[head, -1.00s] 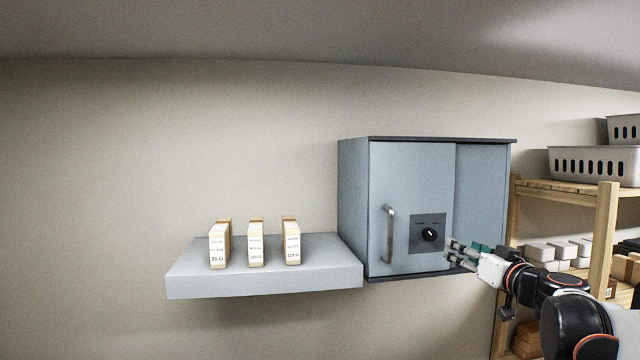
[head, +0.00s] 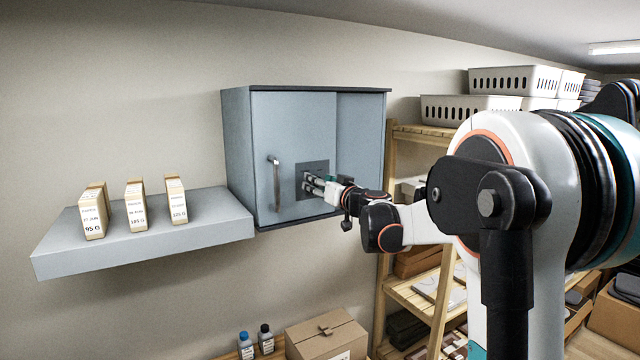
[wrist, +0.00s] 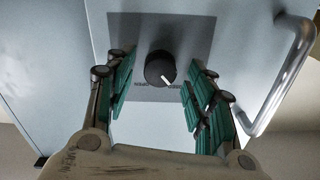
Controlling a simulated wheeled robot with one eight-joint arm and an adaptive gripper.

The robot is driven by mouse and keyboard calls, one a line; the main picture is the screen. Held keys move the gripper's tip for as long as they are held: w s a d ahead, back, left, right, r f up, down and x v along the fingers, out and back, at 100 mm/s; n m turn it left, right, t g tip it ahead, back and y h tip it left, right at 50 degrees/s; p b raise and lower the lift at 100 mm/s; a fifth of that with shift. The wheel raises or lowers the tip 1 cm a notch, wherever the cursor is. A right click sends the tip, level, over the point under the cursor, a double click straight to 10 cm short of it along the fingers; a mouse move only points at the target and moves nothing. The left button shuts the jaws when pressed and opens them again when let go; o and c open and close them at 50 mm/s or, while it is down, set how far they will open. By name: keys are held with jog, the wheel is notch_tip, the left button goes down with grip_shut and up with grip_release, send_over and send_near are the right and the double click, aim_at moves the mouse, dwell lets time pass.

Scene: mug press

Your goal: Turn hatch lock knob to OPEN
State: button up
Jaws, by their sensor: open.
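The hatch is the door of a blue-grey wall cabinet (head: 300,135). In the head view my gripper (head: 309,182) is at the plate (head: 312,166) and hides the knob. In the wrist view my gripper (wrist: 160,92) is open, with one green-padded finger on each side of the knob and gaps between pads and knob. The cabinet door handle (head: 277,184) also shows in the wrist view (wrist: 287,75).
A grey wall shelf (head: 140,252) left of the cabinet holds three small boxes (head: 136,204). A wooden rack (head: 440,135) with white baskets (head: 470,108) stands on the right. A cardboard box (head: 326,335) and two bottles (head: 266,338) are below.

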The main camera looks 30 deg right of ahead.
jog(key=c, duration=1.1)
jog(key=shift+m, duration=0.4)
jog(key=shift+d+f+m+b, duration=0.1)
jog(key=shift+m+b, duration=3)
jog(key=shift+m, duration=4.4)
